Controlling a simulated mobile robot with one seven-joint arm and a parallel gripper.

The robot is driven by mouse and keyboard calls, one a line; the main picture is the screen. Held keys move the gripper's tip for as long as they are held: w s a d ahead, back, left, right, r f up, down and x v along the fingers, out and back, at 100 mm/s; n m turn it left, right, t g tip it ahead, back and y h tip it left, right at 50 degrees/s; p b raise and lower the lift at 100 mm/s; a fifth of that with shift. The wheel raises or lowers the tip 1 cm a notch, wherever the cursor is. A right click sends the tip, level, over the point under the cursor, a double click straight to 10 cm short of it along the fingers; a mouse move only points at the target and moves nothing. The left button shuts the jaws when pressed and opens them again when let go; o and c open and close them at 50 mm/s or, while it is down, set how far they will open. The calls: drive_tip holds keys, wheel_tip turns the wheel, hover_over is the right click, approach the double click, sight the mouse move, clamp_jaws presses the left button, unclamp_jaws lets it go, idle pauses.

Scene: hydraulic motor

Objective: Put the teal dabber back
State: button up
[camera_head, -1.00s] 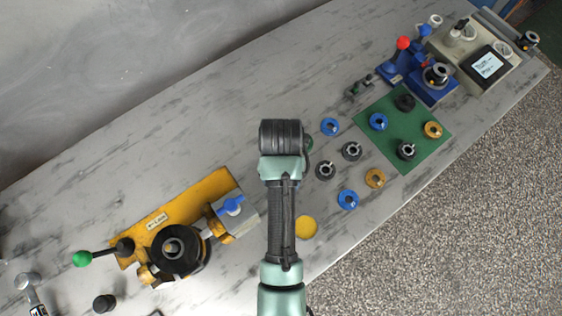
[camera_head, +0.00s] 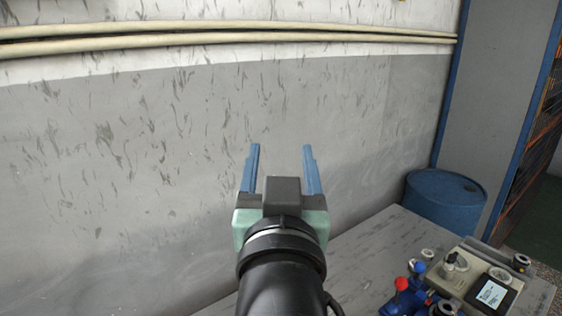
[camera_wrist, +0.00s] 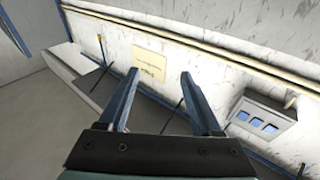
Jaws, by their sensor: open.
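My gripper (camera_head: 281,165) is open and empty, with its two blue fingers raised and spread in front of the grey wall in the head view. Its fingers (camera_wrist: 158,100) also show in the wrist view, with nothing between them. I cannot make out a teal dabber in either current view.
The bench (camera_head: 385,245) shows at the lower right. On it are a beige device with a screen (camera_head: 490,293), a red-knobbed lever (camera_head: 401,284) and blue fixtures. A blue barrel (camera_head: 445,205) stands behind the bench. Pipes (camera_head: 200,37) run along the wall. A grey wall box (camera_wrist: 262,120) shows in the wrist view.

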drive_tip(key=s+r+t, duration=0.7)
drive_tip(key=s+r, duration=0.5)
drive_tip(key=r, duration=0.5)
drive_tip(key=shift+s+r, duration=0.2)
drive_tip(key=shift+r, duration=0.05)
